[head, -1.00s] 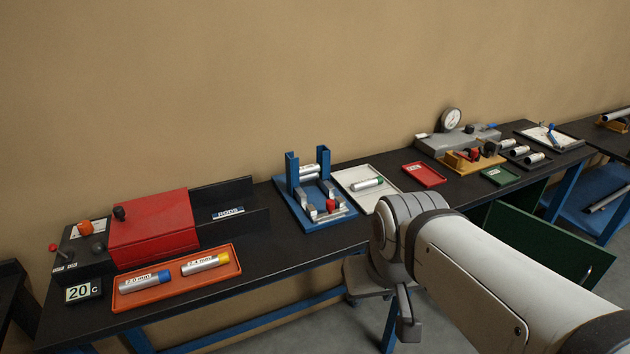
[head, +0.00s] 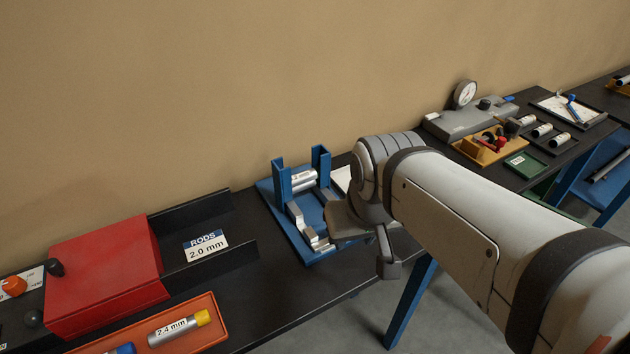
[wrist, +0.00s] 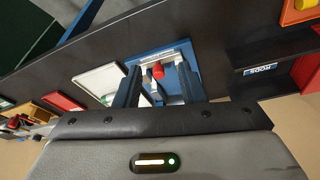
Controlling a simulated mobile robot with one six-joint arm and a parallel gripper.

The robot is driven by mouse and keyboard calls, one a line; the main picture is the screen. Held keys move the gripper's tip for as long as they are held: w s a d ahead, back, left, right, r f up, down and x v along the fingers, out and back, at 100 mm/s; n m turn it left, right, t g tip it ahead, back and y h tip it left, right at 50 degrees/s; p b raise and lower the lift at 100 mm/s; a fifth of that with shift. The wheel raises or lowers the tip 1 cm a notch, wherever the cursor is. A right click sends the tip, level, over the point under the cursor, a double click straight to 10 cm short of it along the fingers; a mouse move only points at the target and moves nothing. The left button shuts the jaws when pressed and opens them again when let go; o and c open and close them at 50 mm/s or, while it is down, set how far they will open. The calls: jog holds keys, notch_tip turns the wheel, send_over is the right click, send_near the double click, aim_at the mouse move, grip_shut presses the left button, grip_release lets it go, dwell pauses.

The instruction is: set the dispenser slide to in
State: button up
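The dispenser is a blue frame with two uprights (head: 281,180) on a blue baseplate (head: 277,215). Silver rods (head: 303,176) lie stacked between the uprights. Grey blocks stand at its front. In the wrist view its slide's red knob (wrist: 158,70) shows near the front part of the blue baseplate (wrist: 172,53); in the head view my arm hides it. My gripper (head: 345,218) is over the dispenser's front right side.
A red box (head: 105,275) and an orange tray (head: 212,325) with labelled tubes are at left. A RODS 2.0 mm sign (head: 206,246) lies between black rails. A white tray (wrist: 98,78) adjoins the dispenser. A gauge device (head: 465,115) stands farther right.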

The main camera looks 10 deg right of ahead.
jog(key=shift+s, duration=0.15)
jog(key=shift+o, duration=0.8)
jog(key=shift+d, duration=0.1)
jog(key=shift+o, duration=0.3)
jog(key=shift+w+d+m, duration=0.15)
jog(key=shift+w+m, duration=0.25)
jog(key=w+f+m+g, duration=0.1)
jog(key=w+m, duration=0.3)
jog(key=w+f+m+g+b, duration=0.1)
jog(key=w+f+m, duration=0.1)
jog(key=w+m, duration=0.3)
jog(key=w+f+m+g, duration=0.1)
jog(key=w+m, duration=0.3)
jog(key=shift+w+d+f, duration=0.2)
jog(key=shift+d+f, duration=0.1)
jog(key=shift+w+f+m, duration=0.1)
jog(key=shift+f+m, duration=0.15)
jog(key=shift+m, duration=0.15)
notch_tip(320, 180, down, 7)
jog(key=shift+f, duration=0.15)
grip_shut()
